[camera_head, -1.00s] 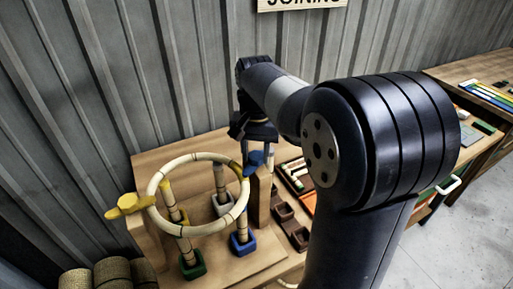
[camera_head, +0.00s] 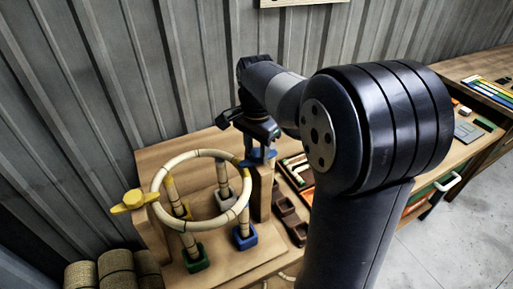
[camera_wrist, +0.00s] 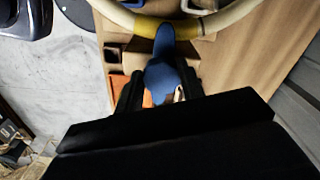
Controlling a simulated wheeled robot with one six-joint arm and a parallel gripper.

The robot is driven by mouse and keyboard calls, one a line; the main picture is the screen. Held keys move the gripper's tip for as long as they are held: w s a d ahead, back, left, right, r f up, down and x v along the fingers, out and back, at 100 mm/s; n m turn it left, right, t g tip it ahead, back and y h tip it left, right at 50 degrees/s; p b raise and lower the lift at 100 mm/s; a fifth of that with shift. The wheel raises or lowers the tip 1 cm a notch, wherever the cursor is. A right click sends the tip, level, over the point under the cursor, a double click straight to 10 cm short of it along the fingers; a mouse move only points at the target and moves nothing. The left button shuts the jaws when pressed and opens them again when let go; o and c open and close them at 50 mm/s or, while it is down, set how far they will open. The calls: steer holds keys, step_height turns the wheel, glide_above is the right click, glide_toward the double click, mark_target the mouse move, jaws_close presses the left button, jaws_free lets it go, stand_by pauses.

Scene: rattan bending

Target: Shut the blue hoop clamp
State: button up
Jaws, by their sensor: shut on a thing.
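The blue hoop clamp (camera_head: 242,163) sits at the right side of the pale rattan hoop (camera_head: 160,182), on top of a wooden post. My gripper (camera_head: 261,153) is just right of the hoop, shut on the clamp's blue lever. In the wrist view, the blue clamp (camera_wrist: 165,72) runs from between my two dark fingers up to the hoop (camera_wrist: 230,14), its rounded tip over a yellow band. My fingers and palm hide part of the clamp, and I cannot tell whether it is fully shut.
A yellow clamp (camera_head: 134,201) sticks out at the hoop's left. Below the hoop, short rattan posts stand in a green socket (camera_head: 195,259), a blue socket (camera_head: 244,237) and others on the wooden board. Brown blocks (camera_head: 291,222) lie to the right. Rattan rolls (camera_head: 116,268) stand at front left.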

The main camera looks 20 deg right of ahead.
mark_target(257, 153)
stand_by(0.3)
steer(key=o, duration=1)
step_height(257, 153, up, 11)
steer(key=shift+b, duration=0.4)
steer(key=shift+f, duration=0.15)
step_height(257, 153, down, 11)
steer(key=shift+r+p, duration=0.1)
steer(key=shift+p, duration=0.35)
steer(key=shift+r, duration=0.1)
